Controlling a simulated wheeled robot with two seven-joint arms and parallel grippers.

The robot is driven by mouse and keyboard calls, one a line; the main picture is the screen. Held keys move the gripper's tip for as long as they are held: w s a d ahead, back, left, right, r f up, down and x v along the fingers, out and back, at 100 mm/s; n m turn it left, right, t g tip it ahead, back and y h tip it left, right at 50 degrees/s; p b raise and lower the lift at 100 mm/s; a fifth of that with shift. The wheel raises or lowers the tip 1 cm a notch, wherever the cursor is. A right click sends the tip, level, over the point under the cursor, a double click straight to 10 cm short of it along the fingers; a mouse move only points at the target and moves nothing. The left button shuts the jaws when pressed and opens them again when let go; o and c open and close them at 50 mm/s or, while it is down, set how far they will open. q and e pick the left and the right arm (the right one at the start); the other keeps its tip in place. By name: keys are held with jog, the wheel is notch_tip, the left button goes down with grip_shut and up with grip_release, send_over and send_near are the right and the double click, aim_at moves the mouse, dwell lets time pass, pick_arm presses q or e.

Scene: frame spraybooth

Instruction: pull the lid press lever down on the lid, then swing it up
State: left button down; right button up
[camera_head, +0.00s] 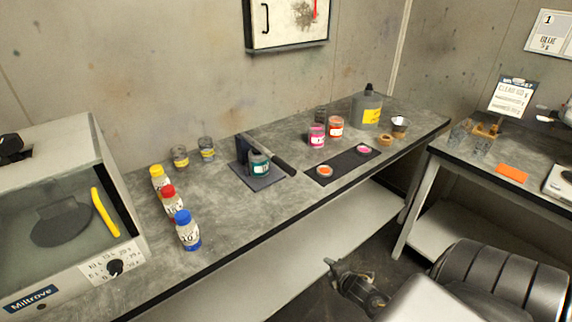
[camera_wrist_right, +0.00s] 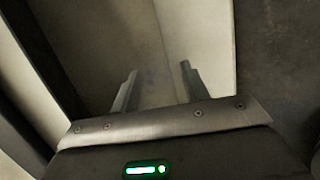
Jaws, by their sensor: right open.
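The lid press (camera_head: 246,150) stands on a dark square base on the grey bench, against the back wall side. Its dark lever (camera_head: 272,155) slants down to the right from the post, and its end lies past the base. A jar with teal contents (camera_head: 259,164) sits on the base under the lever; whether the lever touches its lid I cannot tell. My right gripper (camera_head: 341,270) is low in front of the bench, well away from the press. Its two fingers (camera_wrist_right: 158,88) are apart and empty in the right wrist view. My left gripper is not in view.
Bottles with yellow, red and blue caps (camera_head: 187,230) stand left of the press, beside a Miltrove cabinet (camera_head: 75,210). Pink and orange jars (camera_head: 317,137) and a dark mat (camera_head: 345,166) lie to the right. A second table (camera_head: 470,157) is at right.

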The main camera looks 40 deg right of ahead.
jog(key=w+r+n+t, duration=0.2)
jog(key=w+r+n, duration=0.15)
jog(key=r, duration=0.65)
jog(key=w+r+n+t, duration=0.2)
jog(key=w+r+n, duration=0.15)
jog(key=r, duration=0.55)
jog(key=n+t+y+p, duration=0.1)
jog(key=n+t+y, duration=0.25)
jog(key=n, duration=0.25)
send_near(286, 168)
jog(key=shift+h, duration=0.35)
jog(key=w+p, duration=0.1)
jog(key=w, duration=0.2)
jog(key=w+p, duration=0.1)
jog(key=w, duration=0.2)
jog(key=w+f+p, duration=0.1)
jog(key=w, duration=0.2)
jog(key=shift+w+d, duration=0.15)
jog(key=shift+d, duration=0.25)
jog(key=shift+w, duration=0.85)
jog(key=shift+f, duration=0.1)
grip_shut()
